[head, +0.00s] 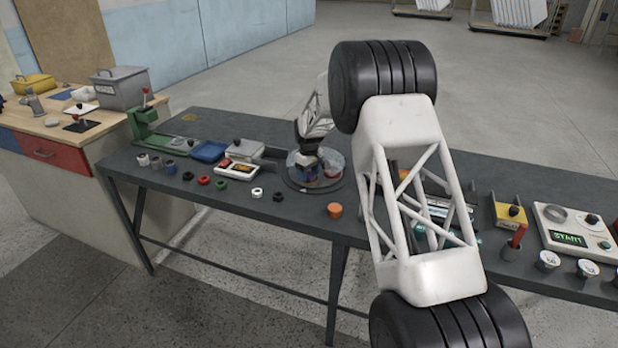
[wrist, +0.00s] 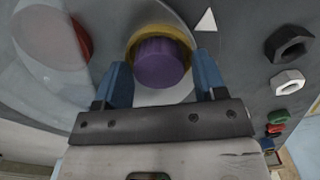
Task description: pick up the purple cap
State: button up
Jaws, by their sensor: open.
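The purple cap (wrist: 161,64) is round and ribbed, and sits in a yellow ring (wrist: 183,47) in the wrist view. My gripper (wrist: 161,66) is open, with one blue finger on each side of the cap. I cannot tell whether either finger touches it. In the head view my gripper (head: 307,155) points down over a round dark stand (head: 300,184) on the table. The cap cannot be made out clearly in that view.
A clear dome (wrist: 60,40) with something red beside it (wrist: 82,40) lies left of the cap in the wrist view. Dark and pale nuts (wrist: 290,44) lie to the right. On the dark table (head: 290,222), an orange knob (head: 335,210) stands near the front edge.

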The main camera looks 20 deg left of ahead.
aim_at(309, 174)
dwell(0.3)
jog(key=c, duration=0.7)
jog(key=shift+o, duration=0.2)
jog(key=shift+r, duration=0.1)
jog(key=shift+r, duration=1.75)
jog(key=s+d+r, duration=0.1)
jog(key=s+d, duration=0.7)
jog(key=s, duration=0.5)
jog(key=shift+s+d+r, duration=0.15)
jog(key=shift+s+r, duration=0.05)
jog(key=shift+s, duration=0.15)
